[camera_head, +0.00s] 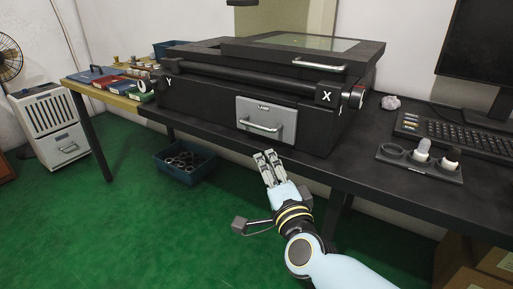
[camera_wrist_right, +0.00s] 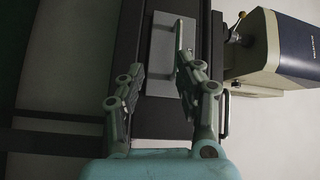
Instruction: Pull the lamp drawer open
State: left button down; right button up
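The lamp drawer (camera_head: 259,112) is a light grey panel in the front of the black machine (camera_head: 200,98), with a small dark label and a silver bar handle (camera_head: 260,127). It looks flush with the machine front. My right gripper (camera_head: 264,154) is in front of and below the handle, apart from it in the head view. In the right wrist view its two fingers (camera_wrist_right: 163,72) are spread with nothing held between them. The drawer panel (camera_wrist_right: 161,45) and its handle (camera_wrist_right: 181,45) show beyond the fingertips, the handle nearer the right finger. My left gripper is not in view.
The machine stands on a black table (camera_head: 375,165) with X and Y knobs at its front corners. A holder with bulb-like pieces (camera_head: 420,163) and a keyboard (camera_head: 455,130) lie to the right. A blue bin of rings (camera_head: 185,162) is on the green floor. Space before the drawer is clear.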

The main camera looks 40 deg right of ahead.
aim_at(260, 128)
jog(key=shift+m+h, duration=0.5)
jog(key=shift+m, duration=0.4)
jog(key=w+d+r, duration=0.1)
jog(key=w, duration=0.2)
jog(key=w+d+r, duration=0.1)
jog(key=w+d, duration=0.1)
jog(key=w, duration=0.1)
jog(key=w+d+r, duration=0.2)
jog(key=w, duration=0.2)
jog(key=shift+a, duration=0.1)
grip_shut()
